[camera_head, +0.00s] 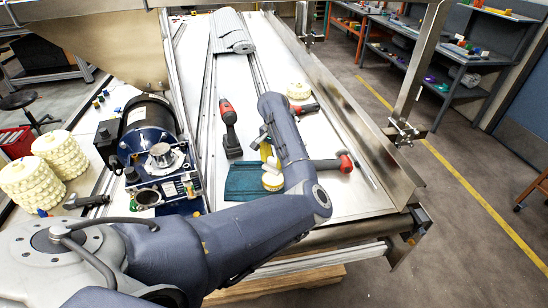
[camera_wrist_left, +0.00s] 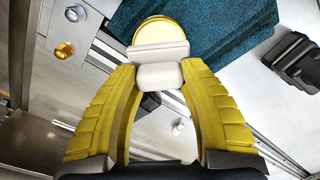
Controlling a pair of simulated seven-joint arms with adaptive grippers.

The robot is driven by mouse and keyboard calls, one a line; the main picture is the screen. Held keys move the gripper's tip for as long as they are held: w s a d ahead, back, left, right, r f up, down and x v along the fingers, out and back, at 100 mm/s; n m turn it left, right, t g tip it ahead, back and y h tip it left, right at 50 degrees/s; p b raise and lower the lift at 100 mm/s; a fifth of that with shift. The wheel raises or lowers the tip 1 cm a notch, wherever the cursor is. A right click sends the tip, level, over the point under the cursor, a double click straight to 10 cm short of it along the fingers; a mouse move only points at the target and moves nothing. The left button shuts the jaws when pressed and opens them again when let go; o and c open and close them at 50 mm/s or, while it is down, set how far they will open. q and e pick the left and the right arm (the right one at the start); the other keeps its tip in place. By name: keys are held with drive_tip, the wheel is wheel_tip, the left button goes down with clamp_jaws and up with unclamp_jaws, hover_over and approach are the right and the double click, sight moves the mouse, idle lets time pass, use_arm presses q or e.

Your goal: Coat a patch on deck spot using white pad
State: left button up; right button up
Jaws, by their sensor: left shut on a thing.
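My left gripper (camera_head: 266,154) is over the white conveyor deck (camera_head: 345,200), its yellow fingers partly hidden by my arm. In the left wrist view (camera_wrist_left: 160,84) the fingers are shut on the pale handle block of the white pad (camera_wrist_left: 158,52). A round yellow-rimmed face shows beyond the handle. In the head view the pad (camera_head: 272,181) is over or beside the right part of a teal cloth (camera_head: 243,184); I cannot tell whether it touches. The cloth also shows in the left wrist view (camera_wrist_left: 232,22). No marked deck spot can be made out. My right gripper is not in view.
Red-and-black power tools (camera_head: 229,122) lie on the deck, one (camera_head: 332,163) close right of the pad. A blue motor unit (camera_head: 150,135) stands left. Cream ribbed rolls (camera_head: 60,155) are at far left. A metal rail (camera_head: 350,115) bounds the deck's right side.

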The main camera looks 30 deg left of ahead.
sight(274, 168)
use_arm(q)
drive_tip(key=shift+f, duration=2.1)
drive_tip(key=shift+f, duration=0.55)
idle(0.3)
drive_tip(key=shift+r, duration=3.5)
